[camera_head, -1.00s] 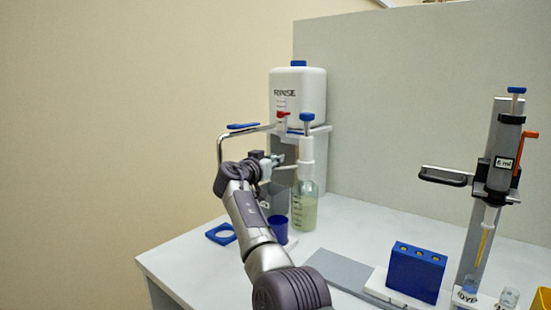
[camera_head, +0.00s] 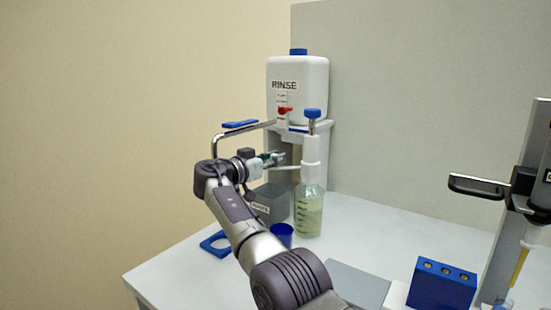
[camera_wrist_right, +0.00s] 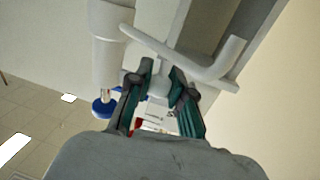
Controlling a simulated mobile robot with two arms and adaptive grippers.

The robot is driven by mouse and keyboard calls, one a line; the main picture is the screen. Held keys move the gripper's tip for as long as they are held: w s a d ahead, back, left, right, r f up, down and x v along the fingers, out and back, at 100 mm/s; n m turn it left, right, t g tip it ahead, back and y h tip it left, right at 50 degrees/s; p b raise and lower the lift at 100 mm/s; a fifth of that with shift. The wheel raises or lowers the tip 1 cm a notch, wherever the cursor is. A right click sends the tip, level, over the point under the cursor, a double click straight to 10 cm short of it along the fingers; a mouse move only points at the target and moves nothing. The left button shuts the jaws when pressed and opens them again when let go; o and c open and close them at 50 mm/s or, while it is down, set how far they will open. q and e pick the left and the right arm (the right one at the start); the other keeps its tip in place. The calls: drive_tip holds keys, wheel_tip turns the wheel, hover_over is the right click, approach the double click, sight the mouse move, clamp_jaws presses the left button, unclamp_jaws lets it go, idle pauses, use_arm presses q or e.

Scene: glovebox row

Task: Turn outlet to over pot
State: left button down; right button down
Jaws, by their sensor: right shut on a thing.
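The dispenser (camera_head: 311,148), white with a blue top knob, stands on a clear bottle (camera_head: 308,210) of pale green liquid. Its white outlet (camera_head: 284,168) points left in the head view. In the right wrist view the outlet (camera_wrist_right: 180,58) crosses the top and ends in a bent tip. My right gripper (camera_head: 276,158) is beside the outlet; its fingers (camera_wrist_right: 161,85) are shut on a short white part just by it. A dark blue pot (camera_head: 281,236) stands on the table, left of the bottle and partly behind my arm. My left gripper is not in view.
A white RINSE tank (camera_head: 298,88) with a red tap stands behind the dispenser. A steel pipe with a blue grip (camera_head: 240,124) runs above my gripper. A grey labelled box (camera_head: 269,203) is behind the pot. A blue rack (camera_head: 441,286) and pipette stand are at right.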

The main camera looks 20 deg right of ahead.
drive_tip(key=shift+f, duration=0.15)
drive_tip(key=c, duration=1)
unclamp_jaws()
drive_tip(key=shift+a, duration=0.1)
drive_tip(key=v, duration=1.2)
drive_tip(key=shift+c, duration=0.4)
